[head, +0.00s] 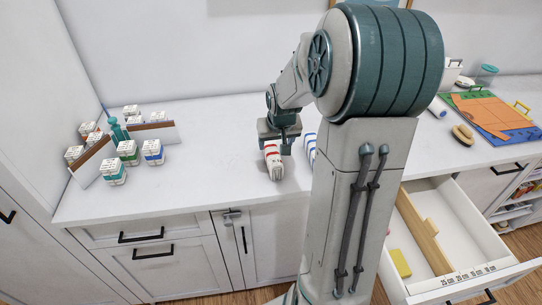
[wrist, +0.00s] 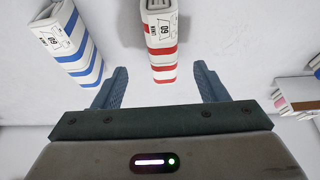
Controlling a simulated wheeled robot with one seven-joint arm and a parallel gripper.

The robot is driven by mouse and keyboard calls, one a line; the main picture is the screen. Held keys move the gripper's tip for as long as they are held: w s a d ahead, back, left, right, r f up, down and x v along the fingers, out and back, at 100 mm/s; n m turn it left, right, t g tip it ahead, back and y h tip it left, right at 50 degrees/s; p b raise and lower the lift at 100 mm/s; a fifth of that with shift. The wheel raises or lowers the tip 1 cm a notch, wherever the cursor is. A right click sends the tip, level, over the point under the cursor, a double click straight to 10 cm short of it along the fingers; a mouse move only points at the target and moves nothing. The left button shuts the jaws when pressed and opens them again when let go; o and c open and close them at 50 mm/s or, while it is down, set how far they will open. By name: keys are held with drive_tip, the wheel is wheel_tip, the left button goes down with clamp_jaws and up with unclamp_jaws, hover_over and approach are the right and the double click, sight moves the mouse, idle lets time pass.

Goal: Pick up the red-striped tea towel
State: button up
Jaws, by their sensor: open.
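The red-striped tea towel (wrist: 161,50) is a white folded roll with red stripes and a printed label. In the wrist view it lies ahead of my gripper (wrist: 159,86), between the lines of its two open fingers, which do not close on it. In the head view the red-striped towel (head: 273,160) lies on the white counter, just below my gripper (head: 280,143). A blue-striped towel (wrist: 69,43) lies to its left in the wrist view. In the head view this blue-striped towel (head: 309,147) is partly hidden behind my arm.
Several small labelled boxes (head: 128,151) and a teal figure-like object (head: 117,130) stand at the counter's left. A drawer (head: 462,222) is open at the right, holding a yellow block (head: 399,263). An orange board (head: 485,112) lies at the far right.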

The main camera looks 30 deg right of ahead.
sight(273, 151)
drive_tip(key=shift+w+p+x, duration=0.15)
drive_tip(key=shift+p+x, duration=0.05)
drive_tip(key=shift+x, duration=2.15)
drive_tip(key=shift+w+p+x, duration=0.1)
drive_tip(key=shift+p+x, duration=0.05)
drive_tip(key=shift+x, duration=2.15)
drive_tip(key=shift+a+r, duration=0.1)
drive_tip(key=shift+a, duration=0.05)
drive_tip(key=c, duration=1.1)
drive_tip(key=shift+r, duration=0.1)
